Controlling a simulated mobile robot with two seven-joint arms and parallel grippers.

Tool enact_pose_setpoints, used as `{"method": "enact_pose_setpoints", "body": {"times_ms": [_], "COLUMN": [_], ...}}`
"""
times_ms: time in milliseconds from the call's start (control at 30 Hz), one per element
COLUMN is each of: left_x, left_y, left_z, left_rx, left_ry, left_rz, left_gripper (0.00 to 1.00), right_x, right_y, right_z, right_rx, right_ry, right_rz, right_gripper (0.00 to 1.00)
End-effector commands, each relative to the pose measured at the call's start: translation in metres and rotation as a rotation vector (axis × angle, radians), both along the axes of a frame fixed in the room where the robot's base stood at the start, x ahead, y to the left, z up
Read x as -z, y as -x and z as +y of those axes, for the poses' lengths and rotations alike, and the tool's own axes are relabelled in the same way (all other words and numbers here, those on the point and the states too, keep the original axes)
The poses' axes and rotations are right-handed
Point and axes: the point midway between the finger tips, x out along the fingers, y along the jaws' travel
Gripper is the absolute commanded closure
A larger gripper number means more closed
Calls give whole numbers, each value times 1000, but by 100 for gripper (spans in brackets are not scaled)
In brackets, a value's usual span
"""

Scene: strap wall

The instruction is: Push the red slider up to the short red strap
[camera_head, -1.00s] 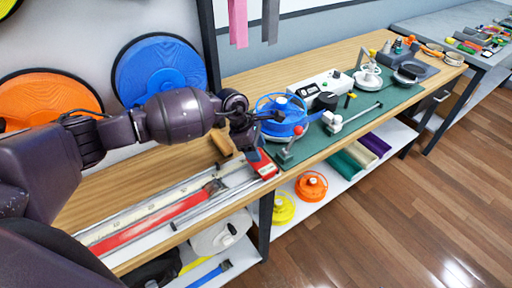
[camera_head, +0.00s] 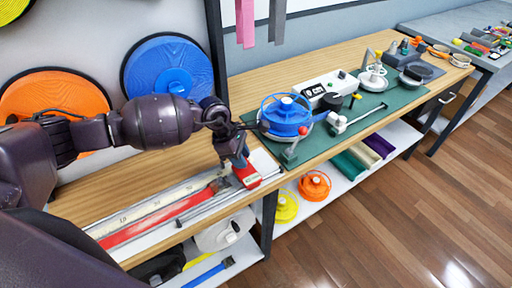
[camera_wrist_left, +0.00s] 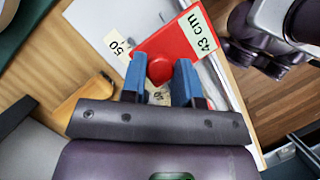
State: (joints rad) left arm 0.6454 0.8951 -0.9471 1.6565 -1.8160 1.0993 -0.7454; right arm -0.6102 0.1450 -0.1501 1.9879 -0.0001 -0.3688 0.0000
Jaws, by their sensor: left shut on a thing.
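The red slider (camera_head: 246,175) sits on the measuring board at its right part. In the left wrist view the slider (camera_wrist_left: 183,40) bears a "43 cm" label and a round red knob. My left gripper (camera_head: 240,160) is above it, and its blue fingertips (camera_wrist_left: 160,78) are shut on the knob. The short red strap (camera_head: 160,218) lies flat along the board, left of the slider. A stretch of board shows between the strap's dark end and the slider.
The measuring board (camera_head: 130,213) has a printed scale and a metal rail along its front. A blue reel (camera_head: 286,116) stands on the green mat right of the slider.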

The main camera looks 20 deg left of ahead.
Motion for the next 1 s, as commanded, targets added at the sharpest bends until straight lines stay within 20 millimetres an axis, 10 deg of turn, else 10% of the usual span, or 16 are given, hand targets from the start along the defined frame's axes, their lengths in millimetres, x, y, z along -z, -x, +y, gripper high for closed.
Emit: {"method": "enact_pose_setpoints", "body": {"times_ms": [567, 600, 733, 1000], "left_x": [0, 0, 0, 0], "left_y": [29, 29, 29, 29], "left_z": [24, 24, 24, 23], "left_rx": [-1, -1, -1, 0], "left_ry": [-2, -3, -2, 0], "left_rz": [2, 2, 2, 0], "left_gripper": [100, 70, 50, 46], "right_x": [-11, -11, -10, -6], "right_y": [-11, -11, -10, -2], "right_z": [2, 2, 2, 2], "right_rx": [-6, -6, -5, 1], "right_ry": [-1, -1, -2, -4], "right_rz": [-24, -24, -23, -8], "right_gripper": [2, 2, 2, 2]}}
